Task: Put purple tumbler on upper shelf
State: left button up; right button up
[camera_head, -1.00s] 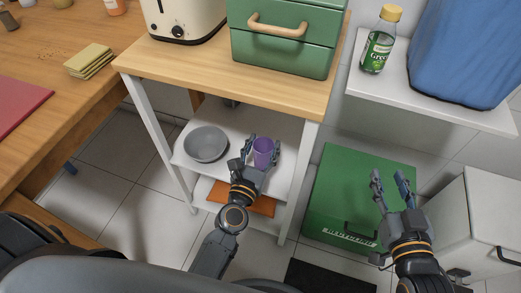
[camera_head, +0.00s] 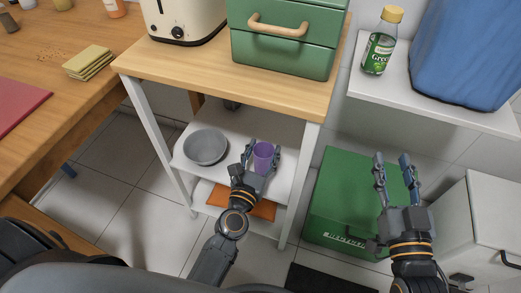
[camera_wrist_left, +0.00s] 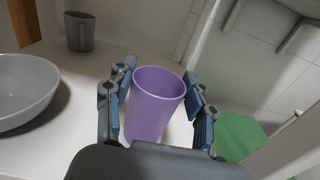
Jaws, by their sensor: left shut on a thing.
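The purple tumbler (camera_head: 263,156) stands upright on the white shelf (camera_head: 228,176) under the wooden top of a small cart. My left gripper (camera_head: 262,157) reaches in from the front and is shut on the tumbler. In the left wrist view the tumbler (camera_wrist_left: 154,104) is between the two blue-padded fingers (camera_wrist_left: 158,108), its open rim facing up. My right gripper (camera_head: 394,166) is open and empty, in front of the green box. I cannot tell from the picture which surface is the upper shelf.
A grey bowl (camera_head: 205,147) is left of the tumbler on the same shelf. A grey mug (camera_wrist_left: 80,31) stands further back. The wooden top (camera_head: 190,70) above carries a toaster (camera_head: 183,18) and a green drawer box (camera_head: 280,58). White cart legs flank the opening.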

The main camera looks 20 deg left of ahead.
pick_arm(q)
jog(key=o, duration=1.1)
